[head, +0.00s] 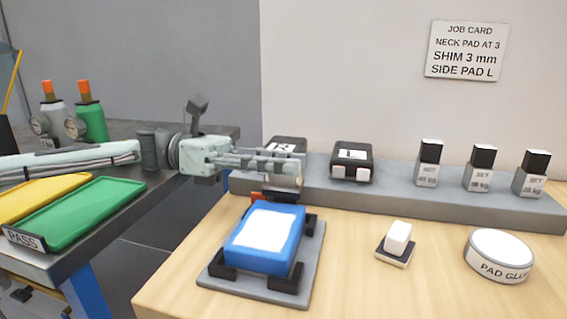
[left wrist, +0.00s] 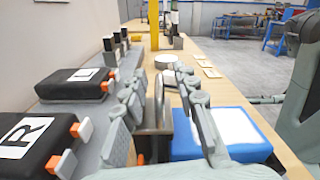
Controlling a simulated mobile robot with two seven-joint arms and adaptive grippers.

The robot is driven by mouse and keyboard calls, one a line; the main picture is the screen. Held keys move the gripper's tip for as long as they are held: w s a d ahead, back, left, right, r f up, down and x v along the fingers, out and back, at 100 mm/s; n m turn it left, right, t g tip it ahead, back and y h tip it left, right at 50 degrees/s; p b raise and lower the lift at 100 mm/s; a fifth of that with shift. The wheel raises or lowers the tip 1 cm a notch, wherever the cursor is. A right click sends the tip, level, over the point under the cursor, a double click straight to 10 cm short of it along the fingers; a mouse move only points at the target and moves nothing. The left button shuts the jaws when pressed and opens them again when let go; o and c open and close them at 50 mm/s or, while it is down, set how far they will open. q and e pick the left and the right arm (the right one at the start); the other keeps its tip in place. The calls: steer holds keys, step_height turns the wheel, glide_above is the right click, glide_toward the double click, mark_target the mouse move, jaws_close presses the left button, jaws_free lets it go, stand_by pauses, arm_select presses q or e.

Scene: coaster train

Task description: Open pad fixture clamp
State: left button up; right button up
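The pad fixture (head: 212,284) is a grey plate on the wooden bench, with black corner brackets around a blue block (head: 293,250) with a white top. A small orange and dark part (head: 258,196), seemingly of the clamp, shows at the fixture's back edge, partly hidden by my gripper. My left gripper (head: 298,166) is level above the fixture's back edge, fingers pointing right. In the left wrist view its fingers are apart, and a grey upright part (left wrist: 158,102) shows between them; I cannot tell whether they touch it. My right gripper is not in view.
Black pads, marked R (left wrist: 24,138) and L (head: 352,161), lie on a grey shelf (head: 390,193) close behind my left gripper. Several weights stand farther right. A small white block (head: 398,237) and a pad glue tin (head: 499,256) are on the bench. Green (head: 80,212) and yellow trays lie left.

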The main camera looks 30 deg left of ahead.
arm_select(q)
jaws_close()
stand_by(0.3)
